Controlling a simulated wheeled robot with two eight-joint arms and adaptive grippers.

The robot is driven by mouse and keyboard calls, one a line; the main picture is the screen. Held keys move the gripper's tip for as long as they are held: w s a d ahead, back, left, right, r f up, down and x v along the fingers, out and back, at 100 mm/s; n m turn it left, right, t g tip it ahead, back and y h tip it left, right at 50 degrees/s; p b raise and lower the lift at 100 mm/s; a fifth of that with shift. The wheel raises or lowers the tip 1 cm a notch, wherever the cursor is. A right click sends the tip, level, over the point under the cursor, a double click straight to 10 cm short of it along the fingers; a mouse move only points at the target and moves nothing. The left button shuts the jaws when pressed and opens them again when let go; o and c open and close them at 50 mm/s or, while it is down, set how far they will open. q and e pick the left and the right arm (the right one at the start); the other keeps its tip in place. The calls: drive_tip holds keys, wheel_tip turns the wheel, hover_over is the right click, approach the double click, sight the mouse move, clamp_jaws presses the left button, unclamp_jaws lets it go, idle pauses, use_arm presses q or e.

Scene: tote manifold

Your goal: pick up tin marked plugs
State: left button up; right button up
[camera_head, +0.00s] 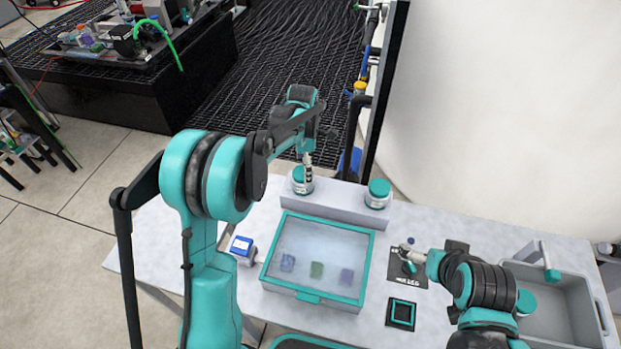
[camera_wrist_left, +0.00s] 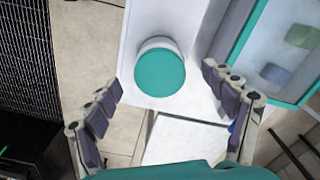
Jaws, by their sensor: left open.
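Two tins with teal lids stand on a raised pale ledge behind the clear-lidded box: a left tin (camera_head: 302,182) and a right tin (camera_head: 379,194). No mark on either can be read. My left gripper (camera_head: 307,160) is just above the left tin, pointing down. In the left wrist view the open fingers (camera_wrist_left: 163,84) stand on either side of a teal-lidded tin (camera_wrist_left: 160,72), with nothing held. My right gripper (camera_head: 405,249) is low over a black mat at the right; its jaws are too small to judge.
A clear-lidded teal-framed box (camera_head: 368,262) holds several coloured blocks. A blue-and-white device (camera_head: 242,247) sits left of it. A black mat (camera_head: 422,277) and a teal-outlined square (camera_head: 401,313) lie right. A grey tote (camera_head: 590,318) stands far right, a teal round thing at its left side.

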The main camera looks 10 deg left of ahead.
use_arm(q)
wheel_tip(320, 180, down, 3)
drive_tip(key=shift+r+b, duration=0.1)
drive_tip(key=shift+b, duration=0.4)
drive_tip(key=f, duration=0.1)
drive_tip(key=f+b, duration=0.1)
drive_tip(key=f, duration=0.1)
drive_tip(key=f+b, duration=0.1)
drive_tip(key=f, duration=0.1)
drive_tip(key=shift+a, duration=0.25)
drive_tip(key=c, duration=1.3)
